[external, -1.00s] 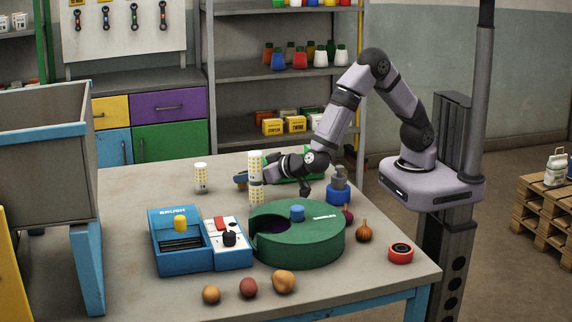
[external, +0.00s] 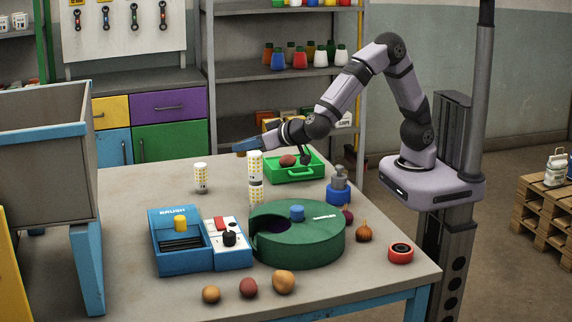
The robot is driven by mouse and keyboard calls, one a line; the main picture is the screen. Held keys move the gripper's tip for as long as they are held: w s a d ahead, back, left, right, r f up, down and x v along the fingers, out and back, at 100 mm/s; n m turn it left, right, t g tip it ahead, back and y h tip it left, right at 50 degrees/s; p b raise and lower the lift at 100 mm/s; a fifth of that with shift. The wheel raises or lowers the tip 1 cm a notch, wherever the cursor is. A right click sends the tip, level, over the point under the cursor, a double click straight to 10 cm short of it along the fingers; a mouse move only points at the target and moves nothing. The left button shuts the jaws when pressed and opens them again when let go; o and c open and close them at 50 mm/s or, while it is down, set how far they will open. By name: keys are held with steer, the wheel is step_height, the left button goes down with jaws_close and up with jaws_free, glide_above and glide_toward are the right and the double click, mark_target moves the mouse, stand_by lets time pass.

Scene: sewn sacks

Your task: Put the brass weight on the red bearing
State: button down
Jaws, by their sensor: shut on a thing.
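My gripper (external: 258,143) is shut on a small blue block-like thing (external: 246,146) with a brownish end, held raised above the far part of the table, left of the green tray. The fingertips are too small to make out. A red ring with a dark centre (external: 401,252), which looks like the red bearing, lies flat at the table's right front corner, far from my gripper. Nothing lies on it. I cannot make out a brass weight for certain.
A green round machine (external: 320,247) stands mid-table, with a tall yellow-dotted white column (external: 256,180) behind it. A blue brush box (external: 160,262) is left of it. A green tray (external: 316,176) holds a brown lump. Onions and potato-like lumps lie near the front and right.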

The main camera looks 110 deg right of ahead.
step_height(320, 180, up, 13)
steer(key=a+n+t+y, duration=0.2)
steer(key=a+n, duration=0.1)
steer(key=a, duration=1.1)
steer(key=n+t+y+p, duration=0.2)
steer(key=n+t+y, duration=0.1)
steer(key=n+y, duration=0.6)
glide_above(408, 246)
step_height(408, 246, down, 10)
steer(key=shift+m+y, duration=0.3)
steer(key=shift+y, duration=0.1)
steer(key=shift+f, duration=5.35)
